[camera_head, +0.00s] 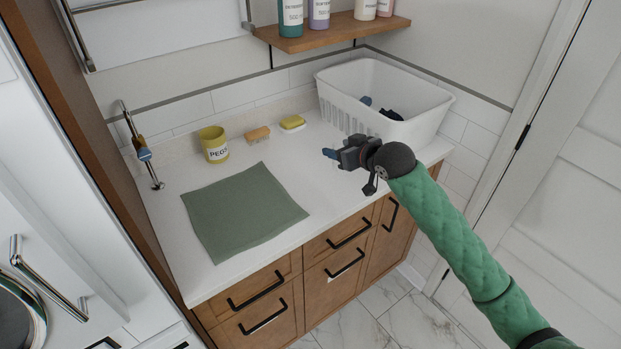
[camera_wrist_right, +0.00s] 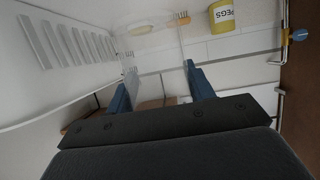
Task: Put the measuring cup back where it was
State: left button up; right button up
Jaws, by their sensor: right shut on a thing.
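My right gripper (camera_head: 334,154) is above the white counter, left of the front of the laundry basket. In the right wrist view its two blue fingers (camera_wrist_right: 157,80) are shut on a clear see-through measuring cup (camera_wrist_right: 148,45). The cup is held between the fingers, and the wall and a brush show through it. In the head view the cup is too transparent to make out clearly, so its height above the counter and its tilt cannot be told. My left gripper is out of view.
The white counter (camera_head: 305,170) holds a green cloth (camera_head: 243,211), a yellow PEGS tin (camera_head: 214,145), a wooden brush (camera_head: 257,134), a yellow sponge (camera_head: 292,122) and a white laundry basket (camera_head: 345,112). A wooden shelf (camera_head: 335,31) with bottles hangs above. Clear counter lies right of the cloth.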

jog(key=shift+a+f, duration=0.2)
jog(key=shift+a, duration=0.1)
jog(key=w+a+f+p, duration=0.2)
jog(key=w+a+f, duration=0.1)
jog(key=w+a, duration=0.1)
jog(key=w+a+f+p, duration=0.3)
jog(key=a+f, duration=0.1)
jog(key=shift+w, duration=0.4)
notch_tip(320, 180, down, 3)
jog(key=shift+f+p, duration=0.1)
jog(key=shift+p, duration=0.95)
jog(key=shift+f, duration=0.35)
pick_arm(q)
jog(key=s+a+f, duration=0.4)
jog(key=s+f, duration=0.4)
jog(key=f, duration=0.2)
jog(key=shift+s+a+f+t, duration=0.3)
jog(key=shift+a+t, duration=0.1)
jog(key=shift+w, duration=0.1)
pick_arm(e)
jog(key=shift+f, duration=0.2)
